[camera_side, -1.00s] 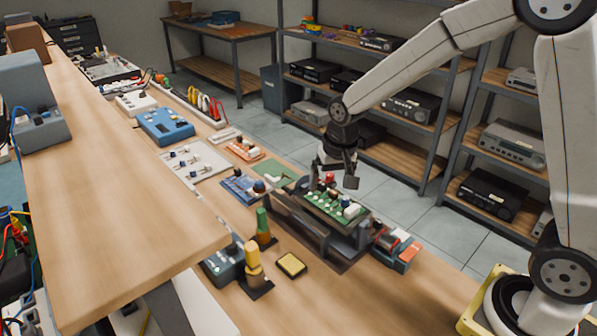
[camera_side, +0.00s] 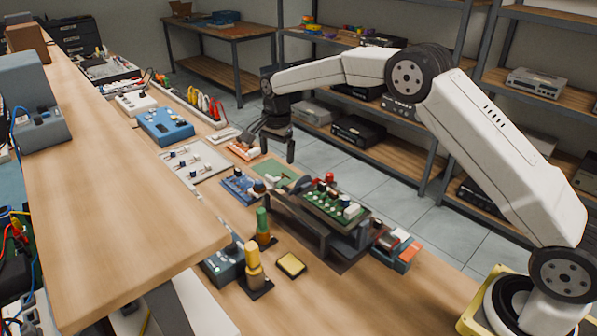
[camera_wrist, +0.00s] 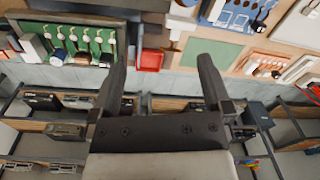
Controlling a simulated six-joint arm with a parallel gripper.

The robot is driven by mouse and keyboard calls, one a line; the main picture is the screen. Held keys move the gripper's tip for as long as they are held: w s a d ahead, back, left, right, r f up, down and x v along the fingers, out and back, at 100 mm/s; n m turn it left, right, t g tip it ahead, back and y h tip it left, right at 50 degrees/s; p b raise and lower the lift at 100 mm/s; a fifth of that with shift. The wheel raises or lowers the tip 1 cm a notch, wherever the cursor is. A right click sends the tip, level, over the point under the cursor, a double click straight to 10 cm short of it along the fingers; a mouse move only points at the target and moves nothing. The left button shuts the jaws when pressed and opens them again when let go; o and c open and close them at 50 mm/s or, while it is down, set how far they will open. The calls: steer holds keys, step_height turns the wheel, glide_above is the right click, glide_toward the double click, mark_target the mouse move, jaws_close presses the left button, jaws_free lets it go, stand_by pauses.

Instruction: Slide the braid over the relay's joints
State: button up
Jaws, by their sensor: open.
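The board also shows at the upper left of the wrist view (camera_wrist: 90,45). I cannot tell which part is the relay, and its joints are too small to make out. I cannot pick out the braid in either view. My gripper (camera_side: 272,148) is open and empty, above the far side of the bench, left of and beyond the board. Its two spread fingers show in the wrist view (camera_wrist: 160,65).
An orange board (camera_side: 244,150), a green mat (camera_side: 278,172) and a blue board (camera_side: 238,188) lie near my gripper. A yellow pad (camera_side: 291,264) and upright yellow (camera_side: 252,255) and green (camera_side: 262,220) handles stand nearer. Shelving (camera_side: 430,150) stands behind the bench.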

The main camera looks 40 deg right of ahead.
mark_target(270, 177)
steer(key=shift+w+f+m, duration=0.4)
steer(key=shift+w+m, duration=0.45)
steer(key=shift+w+f+m, duration=0.4)
steer(key=shift+w+m, duration=0.45)
steer(key=shift+f, duration=0.15)
steer(key=shift+f, duration=3.75)
jaws_close()
